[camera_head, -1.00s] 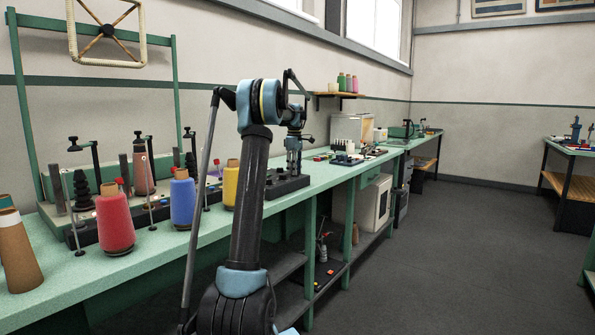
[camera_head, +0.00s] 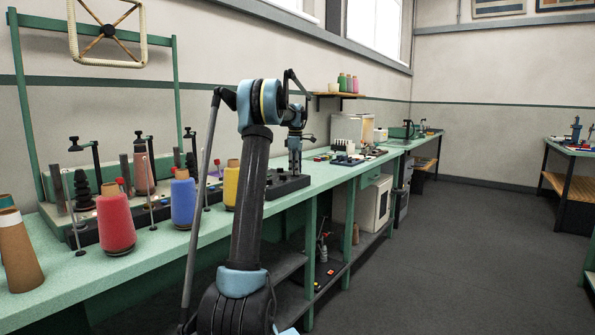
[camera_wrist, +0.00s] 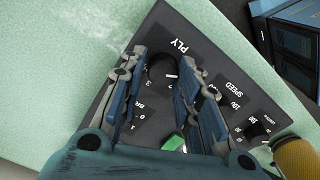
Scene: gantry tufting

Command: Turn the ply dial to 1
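The ply dial (camera_wrist: 162,70) is a round black knob on a dark control panel (camera_wrist: 208,58), below the upside-down word PLY in the wrist view. A short white mark shows at its right edge, and a 3 is printed below it. Other numbers around the dial are hidden by the fingers. My gripper (camera_wrist: 163,62) is open, with one finger on each side of the dial. Narrow gaps seem to show between fingers and knob; contact is unclear. In the head view, my gripper (camera_head: 295,168) points down over the dark panel (camera_head: 287,186), where the dial cannot be made out.
A speed dial (camera_wrist: 255,130) and a green switch (camera_wrist: 173,142) share the panel. A yellow spool (camera_wrist: 297,157) stands near its corner. In the head view, red (camera_head: 115,220), blue (camera_head: 183,200) and yellow (camera_head: 231,185) cones stand left of my arm on the green bench (camera_head: 150,262).

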